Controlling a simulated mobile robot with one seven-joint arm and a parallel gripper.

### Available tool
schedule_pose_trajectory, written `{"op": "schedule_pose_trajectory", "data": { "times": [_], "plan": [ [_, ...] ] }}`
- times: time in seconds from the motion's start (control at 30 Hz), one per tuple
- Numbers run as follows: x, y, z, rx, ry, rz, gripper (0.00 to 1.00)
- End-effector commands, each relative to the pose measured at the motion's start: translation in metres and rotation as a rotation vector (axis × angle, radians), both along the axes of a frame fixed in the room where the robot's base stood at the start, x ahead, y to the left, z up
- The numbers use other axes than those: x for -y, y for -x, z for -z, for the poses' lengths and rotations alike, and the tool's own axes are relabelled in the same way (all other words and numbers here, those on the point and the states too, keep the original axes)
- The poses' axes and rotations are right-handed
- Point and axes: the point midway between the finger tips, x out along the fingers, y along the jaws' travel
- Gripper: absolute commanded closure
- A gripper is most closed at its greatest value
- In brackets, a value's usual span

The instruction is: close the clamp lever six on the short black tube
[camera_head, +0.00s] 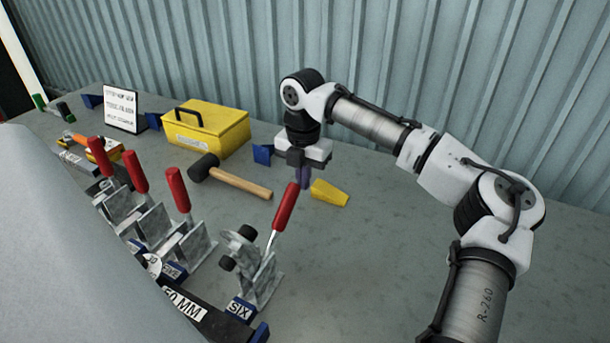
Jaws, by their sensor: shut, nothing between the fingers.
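The clamp labelled SIX (262,277) stands at the near middle of the bench, with its blue label at its foot. Its red-handled lever (284,208) stands up, tilted to the right. A short black tube (237,250) shows at the clamp's left side; part of it is hidden by the clamp's metal plates. My gripper (304,185) points down just behind and right of the top of the red lever. Its fingers are shut and empty. I cannot tell whether they touch the lever.
Several other clamps with red levers (178,190) stand in a row to the left. A mallet (235,178), a yellow toolbox (207,128) and a yellow wedge (330,192) lie behind. A grey sloping surface (70,240) fills the left front.

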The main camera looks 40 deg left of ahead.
Motion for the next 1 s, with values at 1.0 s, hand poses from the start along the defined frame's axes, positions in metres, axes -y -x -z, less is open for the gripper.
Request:
{"op": "schedule_pose_trajectory", "data": {
  "times": [1.0],
  "plan": [
    [0.008, 0.036, -0.009, -0.008, 0.007, -0.008, 1.00]
  ]
}}
